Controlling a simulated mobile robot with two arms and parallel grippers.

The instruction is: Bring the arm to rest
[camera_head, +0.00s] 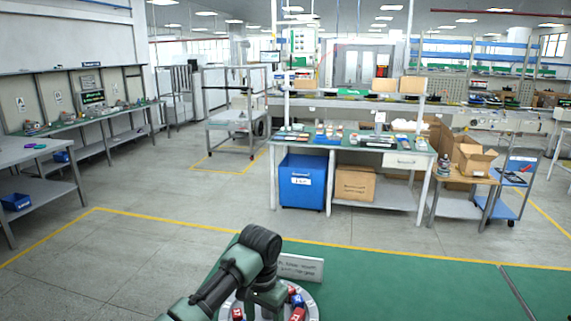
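My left arm (230,275) comes in from the bottom left. It rises to a dark joint (261,242) and bends down in front of a round white tray (311,306) at the bottom edge. The arm hides much of the tray. Its gripper fingers do not show, so I cannot see whether they hold anything. Red pieces (297,313) and blue pieces (297,298) lie on the tray around the arm's lower part. My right arm and gripper are not in the picture.
A white sign plate (300,267) stands behind the tray on a green surface (390,285). Grey floor (130,245) is clear beyond. Farther back are a green-topped workbench (345,140), a blue bin (301,182), a cardboard box (473,160) and a wheeled rack (235,120).

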